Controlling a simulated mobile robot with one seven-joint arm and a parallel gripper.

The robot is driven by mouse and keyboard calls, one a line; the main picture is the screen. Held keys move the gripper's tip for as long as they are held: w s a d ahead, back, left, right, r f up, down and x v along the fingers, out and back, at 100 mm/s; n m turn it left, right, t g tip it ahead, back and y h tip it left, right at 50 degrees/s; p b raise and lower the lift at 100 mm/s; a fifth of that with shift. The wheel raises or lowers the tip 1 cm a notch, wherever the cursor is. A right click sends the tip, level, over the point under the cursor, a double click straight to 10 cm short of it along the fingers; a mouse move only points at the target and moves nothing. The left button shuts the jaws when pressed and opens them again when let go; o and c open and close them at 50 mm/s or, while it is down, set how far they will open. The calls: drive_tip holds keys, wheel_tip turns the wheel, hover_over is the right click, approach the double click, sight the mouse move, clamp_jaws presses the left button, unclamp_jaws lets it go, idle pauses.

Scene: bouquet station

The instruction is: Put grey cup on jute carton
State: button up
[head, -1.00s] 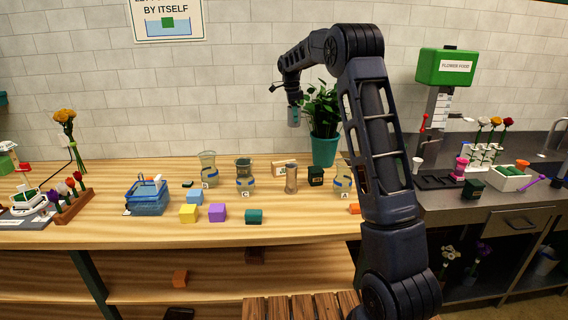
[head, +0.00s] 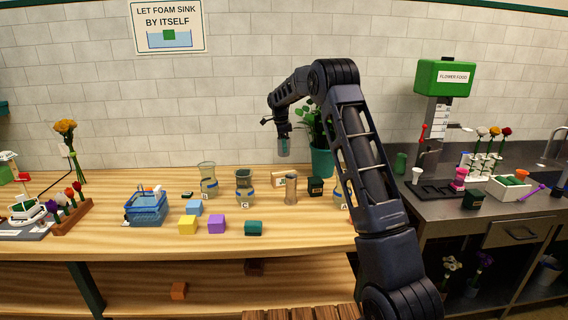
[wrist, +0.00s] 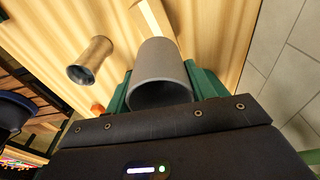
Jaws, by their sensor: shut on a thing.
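My gripper (head: 283,136) is shut on the grey cup (head: 283,148) and holds it in the air above the back of the wooden table. In the wrist view the green fingers of my gripper (wrist: 160,84) lie on both sides of the grey cup (wrist: 160,62), whose rim faces the camera. A small tan box with a pale label (head: 277,179), which looks like the jute carton, stands on the table below the cup. A tan strip (wrist: 154,20) behind the cup in the wrist view may be that carton, mostly hidden by the cup.
A tan cylinder (head: 291,187) stands right of the carton and shows in the wrist view (wrist: 91,59). A dark box (head: 315,187) and a plant in a teal pot (head: 322,162) are farther right. Glass vase C (head: 244,187) is left. Coloured blocks (head: 216,224) lie in front.

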drive_tip(key=shift+f, duration=4.4)
drive_tip(key=shift+f, duration=0.15)
drive_tip(key=o, duration=1)
drive_tip(key=shift+o, duration=0.2)
